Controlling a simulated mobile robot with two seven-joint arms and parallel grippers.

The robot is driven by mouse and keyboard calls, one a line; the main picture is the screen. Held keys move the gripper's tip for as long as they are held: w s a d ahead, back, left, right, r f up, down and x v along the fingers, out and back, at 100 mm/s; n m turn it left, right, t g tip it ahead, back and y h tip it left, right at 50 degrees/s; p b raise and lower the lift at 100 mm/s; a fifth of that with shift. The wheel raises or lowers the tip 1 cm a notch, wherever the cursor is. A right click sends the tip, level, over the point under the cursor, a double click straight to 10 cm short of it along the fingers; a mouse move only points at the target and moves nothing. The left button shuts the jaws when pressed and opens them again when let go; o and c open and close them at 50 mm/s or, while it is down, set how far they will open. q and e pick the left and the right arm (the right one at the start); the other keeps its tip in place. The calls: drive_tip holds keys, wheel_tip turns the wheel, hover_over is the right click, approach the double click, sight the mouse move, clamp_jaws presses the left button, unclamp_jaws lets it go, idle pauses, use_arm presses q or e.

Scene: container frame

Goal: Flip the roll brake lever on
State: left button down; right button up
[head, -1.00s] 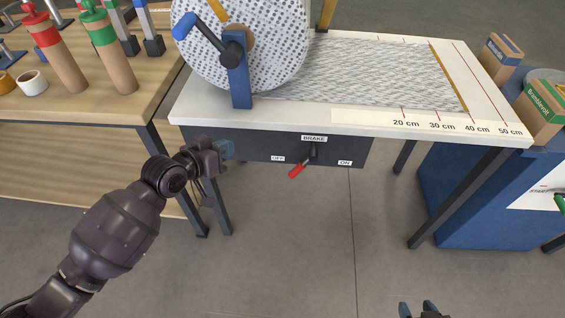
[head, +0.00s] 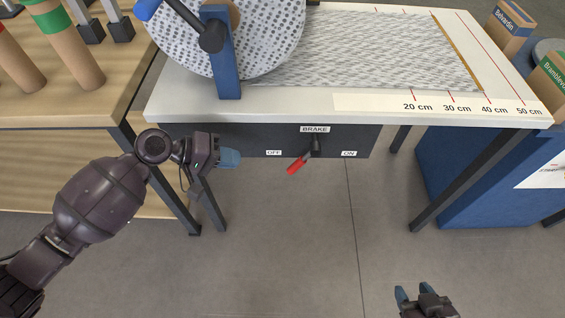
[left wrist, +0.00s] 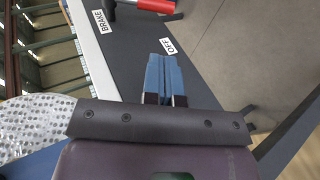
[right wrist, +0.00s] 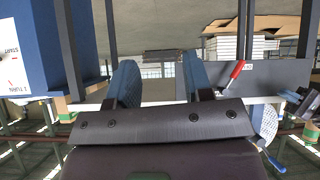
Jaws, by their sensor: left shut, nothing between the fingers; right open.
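The brake lever has a red handle (head: 297,165) on a dark pivot (head: 315,146), mounted on a dark panel (head: 345,140) under the table's front edge. Its handle points down and left, toward the OFF label (head: 274,153); the ON label (head: 348,154) is at the right. The red handle also shows in the left wrist view (left wrist: 157,5) and the right wrist view (right wrist: 238,69). My left gripper (head: 236,158) is shut and empty, left of the OFF label and apart from the lever. My right gripper (head: 416,294) is open and empty, low and right of the lever.
A white table (head: 290,107) carries a large dotted roll (head: 270,45) with a blue-handled crank. A wooden bench (head: 110,105) stands at the left, a blue cabinet (head: 455,185) at the right. Table legs stand near my left gripper. The floor below the panel is clear.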

drive_tip(key=shift+s+f, duration=0.2)
drive_tip(key=shift+s, duration=0.2)
use_arm(q)
drive_tip(key=b, duration=0.2)
approach(291, 167)
drive_tip(key=x, duration=0.6)
drive_tip(key=shift+d+f, duration=0.15)
drive_tip(key=shift+d, duration=0.05)
drive_tip(key=shift+w+d+f, duration=0.1)
drive_tip(key=shift+d, duration=0.2)
drive_tip(key=shift+d+f, duration=0.1)
drive_tip(key=shift+d, duration=0.15)
use_arm(e)
drive_tip(key=shift+w+f, duration=0.15)
drive_tip(key=shift+f, duration=0.7)
use_arm(q)
drive_tip(key=shift+b, duration=0.35)
use_arm(e)
drive_tip(key=shift+f, duration=0.1)
